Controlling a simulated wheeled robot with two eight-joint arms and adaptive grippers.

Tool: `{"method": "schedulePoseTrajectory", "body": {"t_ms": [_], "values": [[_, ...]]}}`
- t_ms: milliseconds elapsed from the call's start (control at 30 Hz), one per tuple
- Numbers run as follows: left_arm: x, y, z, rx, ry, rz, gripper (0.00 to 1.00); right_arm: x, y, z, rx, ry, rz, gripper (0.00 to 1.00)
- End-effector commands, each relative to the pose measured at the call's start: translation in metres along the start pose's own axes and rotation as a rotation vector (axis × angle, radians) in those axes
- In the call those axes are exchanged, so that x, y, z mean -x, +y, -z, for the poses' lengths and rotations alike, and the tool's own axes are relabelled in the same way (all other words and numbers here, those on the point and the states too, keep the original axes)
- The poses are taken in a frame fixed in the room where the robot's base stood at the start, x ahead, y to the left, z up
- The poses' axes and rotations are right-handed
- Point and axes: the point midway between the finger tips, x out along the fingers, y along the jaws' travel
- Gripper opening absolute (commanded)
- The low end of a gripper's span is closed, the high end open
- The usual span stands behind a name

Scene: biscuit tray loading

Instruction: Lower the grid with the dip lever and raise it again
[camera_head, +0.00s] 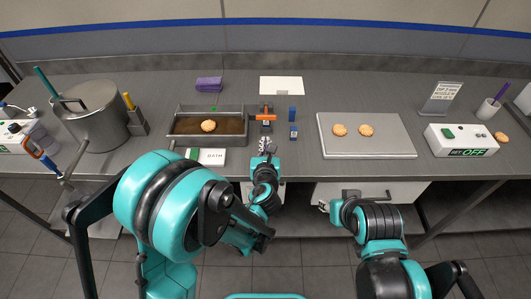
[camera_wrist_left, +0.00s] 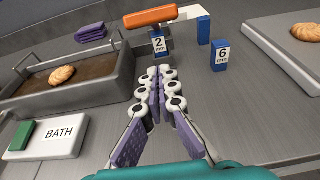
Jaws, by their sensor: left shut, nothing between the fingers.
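The bath (camera_head: 172,126) is a grey metal trough of brown liquid; a biscuit (camera_head: 208,126) sits at its surface, and it also shows in the left wrist view (camera_wrist_left: 62,76). I cannot make out the grid under it. The dip lever's orange handle (camera_head: 267,117) stands at the bath's right end; it lies across the top of the left wrist view (camera_wrist_left: 150,16). My left gripper (camera_head: 265,146) is shut and empty, in front of the handle and apart from it; its fingertips (camera_wrist_left: 161,72) point towards it. My right gripper (camera_head: 327,206) is low before the table edge, its fingers unclear.
Blue blocks marked 2 mm (camera_wrist_left: 158,44) and 6 mm (camera_wrist_left: 220,56) stand near the lever. A BATH box (camera_head: 212,156) with a green button lies before the bath. A tray (camera_head: 378,148) with two biscuits is at right, a pot (camera_head: 92,122) at left. A control box (camera_head: 460,140) reads OFF.

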Motion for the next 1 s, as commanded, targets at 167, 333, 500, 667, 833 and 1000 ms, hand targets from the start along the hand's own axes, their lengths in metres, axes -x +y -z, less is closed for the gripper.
{"method": "schedulePoseTrajectory", "body": {"t_ms": [167,333,500,667,833,1000], "values": [[-0.026,0.001,-0.011,0.001,0.0,-0.001,0.0,-0.004,0.0,-0.003,0.0,0.0,0.0,0.4],[-0.03,0.001,-0.031,-0.001,0.0,-0.001,0.0,-0.003,0.0,-0.002,0.0,0.0,0.0,0.4],[-0.032,0.0,-0.039,-0.001,0.0,-0.001,0.0,-0.004,0.0,-0.003,0.0,0.0,0.0,0.4],[-0.032,0.0,-0.039,-0.001,0.0,0.0,0.0,-0.004,0.0,-0.003,0.0,0.0,0.0,0.4],[-0.032,0.0,-0.039,-0.001,0.001,0.0,0.0,-0.003,0.0,-0.002,0.0,0.0,0.0,0.4],[-0.03,-0.008,-0.045,0.001,0.019,0.001,0.0,0.003,0.0,0.002,0.0,0.0,0.0,0.4]]}}
